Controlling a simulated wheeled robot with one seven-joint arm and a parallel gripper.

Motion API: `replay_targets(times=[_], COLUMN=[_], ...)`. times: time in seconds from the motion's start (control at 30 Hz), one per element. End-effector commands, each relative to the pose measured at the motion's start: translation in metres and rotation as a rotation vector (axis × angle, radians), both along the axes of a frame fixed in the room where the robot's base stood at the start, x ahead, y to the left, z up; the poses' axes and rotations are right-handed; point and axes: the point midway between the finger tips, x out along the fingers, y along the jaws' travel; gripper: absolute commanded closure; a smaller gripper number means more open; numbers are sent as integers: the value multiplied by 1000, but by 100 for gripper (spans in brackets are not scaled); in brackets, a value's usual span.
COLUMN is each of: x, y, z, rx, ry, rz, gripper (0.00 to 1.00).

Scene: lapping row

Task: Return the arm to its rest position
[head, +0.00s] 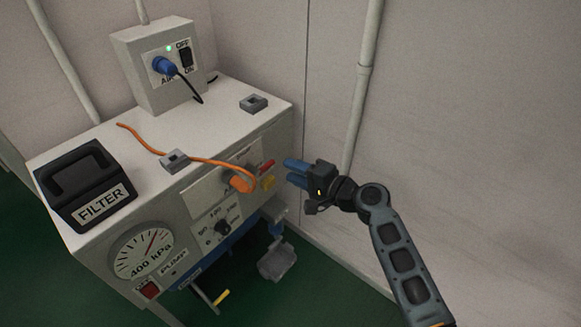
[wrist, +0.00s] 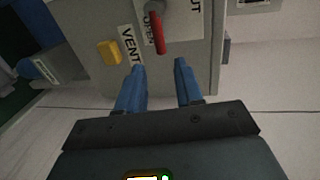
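My gripper (head: 294,172) has blue fingers and is held in the air just right of the machine's front panel. Its fingers point left toward a red lever (head: 267,165) and a yellow knob (head: 269,183). In the wrist view, the two fingertips of my gripper (wrist: 160,68) are apart with nothing between them. Ahead of them in that view are the red lever (wrist: 157,32) and the yellow knob (wrist: 109,52), beside a VENT label. The fingers appear clear of the panel. My arm reaches in from the lower right of the head view.
The white machine (head: 222,113) carries a black FILTER box (head: 86,185), an AIR switch box (head: 152,65) with a lit green lamp, grey clips and an orange cord (head: 216,163). A gauge (head: 142,251) is on its front. A wall pipe (head: 362,80) stands behind my arm.

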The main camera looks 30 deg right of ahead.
Motion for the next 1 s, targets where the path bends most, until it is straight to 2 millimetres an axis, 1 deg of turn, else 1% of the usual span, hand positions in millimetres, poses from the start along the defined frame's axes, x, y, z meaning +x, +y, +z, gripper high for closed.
replay_targets(times=[0.23,0.27,0.37,0.47,0.5,0.57,0.6,0.67,0.7,0.83,0.87,0.9,0.97,1.0], x=[0,-2,-16,-46,-63,-89,-106,-132,-150,-205,-218,-234,-258,-273], y=[0,1,3,7,8,11,13,15,17,22,23,25,28,30], z=[-1,-2,-13,-32,-41,-52,-58,-65,-68,-69,-67,-65,-59,-53], rx=[-1,-5,-44,-130,-177,-255,-309,-388,-442,-613,-652,-703,-780,-830], ry=[1,2,18,46,59,75,84,95,101,108,107,105,99,92], rz=[0,-1,-9,-28,-35,-46,-52,-57,-60,-60,-58,-55,-48,-43], gripper=[64,64,64,64,64,64,64,64,64,64,64,64,64,64])
